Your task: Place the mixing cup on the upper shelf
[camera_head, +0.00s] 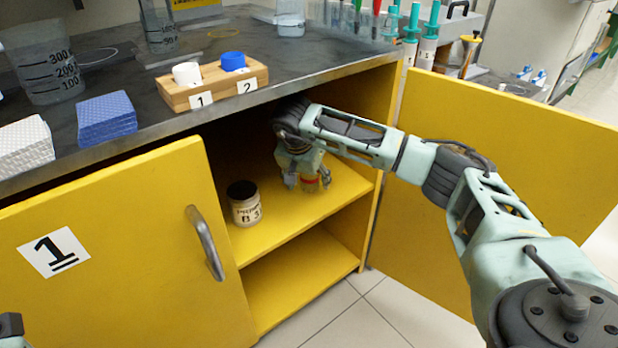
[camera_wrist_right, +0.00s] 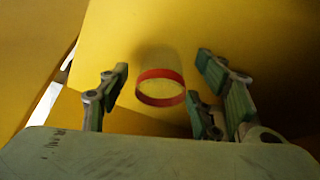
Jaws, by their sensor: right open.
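The mixing cup appears to be the pale, see-through cup with a red rim (camera_wrist_right: 160,88) on the yellow upper shelf (camera_head: 300,216) of the open cabinet. In the head view only a bit of its red band (camera_head: 311,182) shows, the rest being hidden by my gripper. My right gripper (camera_head: 307,185) reaches into the cabinet over the upper shelf. In the wrist view its open fingers (camera_wrist_right: 155,98) stand on either side of the cup, with gaps on both sides.
A white labelled jar with a dark top (camera_head: 245,203) stands on the same shelf, left of my gripper. The lower shelf (camera_head: 300,275) looks empty. Yellow doors stand open at left (camera_head: 125,250) and right (camera_head: 520,150). The dark counter (camera_head: 330,45) lies above.

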